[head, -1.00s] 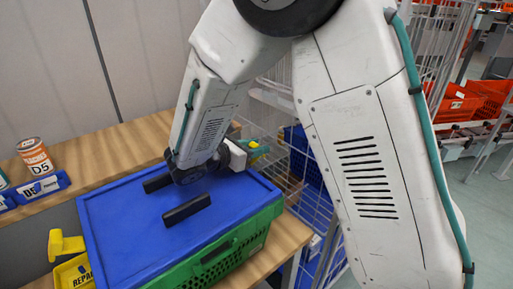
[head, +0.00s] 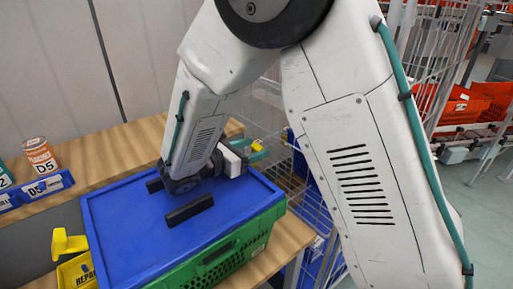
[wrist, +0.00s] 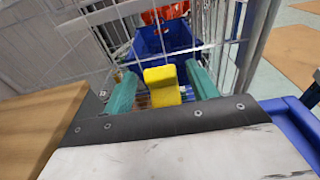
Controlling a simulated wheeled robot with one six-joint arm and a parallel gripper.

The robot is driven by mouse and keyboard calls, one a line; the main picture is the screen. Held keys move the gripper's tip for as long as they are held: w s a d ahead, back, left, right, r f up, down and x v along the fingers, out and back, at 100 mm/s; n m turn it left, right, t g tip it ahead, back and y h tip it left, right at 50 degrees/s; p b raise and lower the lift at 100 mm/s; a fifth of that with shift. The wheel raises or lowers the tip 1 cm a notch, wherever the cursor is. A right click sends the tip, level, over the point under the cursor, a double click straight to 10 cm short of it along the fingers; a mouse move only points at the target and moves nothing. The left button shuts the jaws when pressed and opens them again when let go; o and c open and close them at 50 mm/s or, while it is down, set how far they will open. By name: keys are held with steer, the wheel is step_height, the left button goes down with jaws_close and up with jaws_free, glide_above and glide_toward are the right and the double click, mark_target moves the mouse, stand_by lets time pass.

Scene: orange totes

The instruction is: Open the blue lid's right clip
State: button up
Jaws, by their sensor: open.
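The blue lid (head: 130,228) lies flat on a green crate (head: 240,250) on the wooden bench. A yellow piece, apparently the lid's right clip (head: 257,146), shows past the lid's far right edge. My gripper (head: 258,157) is at that edge with its teal fingers apart. In the wrist view the yellow clip (wrist: 162,87) stands between the two fingers of my gripper (wrist: 161,88), with a gap on each side. Its attachment to the lid is hidden by my gripper's body. The lid's blue rim (wrist: 296,122) shows at the right of the wrist view.
Two dark bars (head: 188,210) lie on the lid top. A wire cage (head: 300,170) with a blue bin (wrist: 168,48) stands close beyond the clip. A yellow tray (head: 75,272) and a can (head: 40,156) sit left of the crate.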

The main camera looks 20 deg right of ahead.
steer(key=v, duration=0.5)
steer(key=shift+s+a, duration=0.1)
steer(key=shift+a, duration=0.3)
steer(key=s+d+r+m+g+y, duration=0.3)
steer(key=s+d+m, duration=0.2)
steer(key=s+d, duration=0.1)
steer(key=s+d+r+m+g+y, duration=0.2)
steer(key=s+d+r+m+g, duration=0.15)
steer(key=s+d, duration=0.2)
steer(key=s+r+m+t+y, duration=0.1)
steer(key=s+m+t+y, duration=0.1)
steer(key=s+m+y, duration=0.8)
steer(key=s+m, duration=0.3)
steer(key=s, duration=0.2)
steer(key=shift+s+t+y, duration=0.25)
steer(key=shift+t+y, duration=0.1)
steer(key=shift+y, duration=0.05)
